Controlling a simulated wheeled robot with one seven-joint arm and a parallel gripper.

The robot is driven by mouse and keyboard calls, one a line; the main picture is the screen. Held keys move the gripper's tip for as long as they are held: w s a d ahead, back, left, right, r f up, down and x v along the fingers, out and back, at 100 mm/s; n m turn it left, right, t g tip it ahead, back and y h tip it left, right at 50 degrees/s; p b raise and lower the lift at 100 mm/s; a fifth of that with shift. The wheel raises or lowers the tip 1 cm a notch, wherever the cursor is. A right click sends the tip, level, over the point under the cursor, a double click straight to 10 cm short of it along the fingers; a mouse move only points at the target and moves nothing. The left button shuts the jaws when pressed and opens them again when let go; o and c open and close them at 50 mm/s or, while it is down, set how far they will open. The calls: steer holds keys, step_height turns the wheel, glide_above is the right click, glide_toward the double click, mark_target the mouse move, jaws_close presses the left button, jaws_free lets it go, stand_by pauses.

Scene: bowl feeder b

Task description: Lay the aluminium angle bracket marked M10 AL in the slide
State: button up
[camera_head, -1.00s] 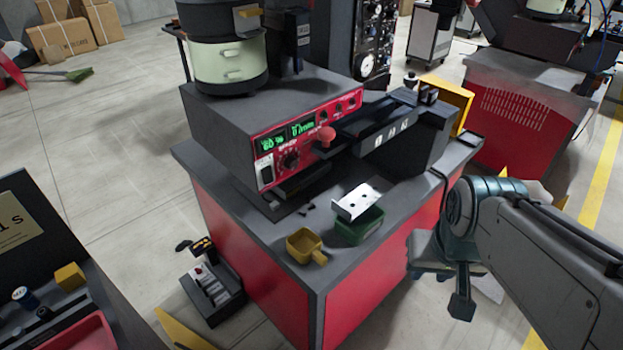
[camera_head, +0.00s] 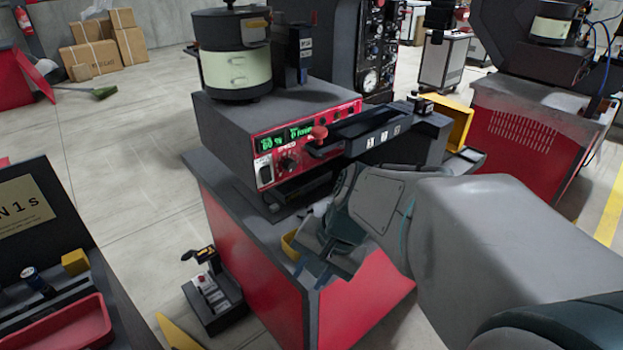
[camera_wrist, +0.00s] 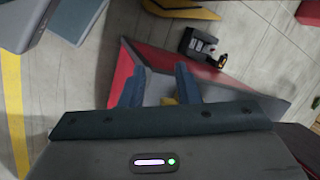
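My gripper (camera_wrist: 158,86) shows in the wrist view with its two dark blue fingers apart, over the grey top of the red cabinet. I cannot make out anything held between them. The angle bracket, silvery with dark holes and lying on a green bin a second ago, is hidden behind my arm; no marking can be read. A dark rail with white number labels (camera_head: 384,138), perhaps the slide, runs along the right side of the feeder.
A yellow bin (camera_head: 290,244) stands partly hidden on the cabinet top; yellow also shows near the fingers in the wrist view (camera_wrist: 168,101). The feeder's control box (camera_head: 281,150) with a red knob stands behind. A black holder (camera_head: 212,296) is on the floor at left.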

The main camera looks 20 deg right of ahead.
steer(key=w+d+f+m+t+b, duration=0.2)
steer(key=w+d+m+t, duration=0.2)
steer(key=d+m, duration=0.35)
steer(key=w+d+f+m+t+y+b, duration=0.1)
steer(key=w+d+m+t+b, duration=0.25)
steer(key=d+m, duration=0.35)
steer(key=w+d+f+m+t+b, duration=0.2)
steer(key=w+d+m+t, duration=0.3)
steer(key=m, duration=0.4)
steer(key=shift+g, duration=0.75)
steer(key=x, duration=0.6)
steer(key=shift+w+d+f+b, duration=0.2)
steer(key=shift+w+f+b, duration=0.1)
steer(key=shift+w+b, duration=0.1)
steer(key=x, duration=0.4)
steer(key=shift+w+a, duration=0.2)
steer(key=shift+a, duration=0.3)
steer(key=shift+w+a+f, duration=0.1)
steer(key=shift+w, duration=0.35)
jaws_close()
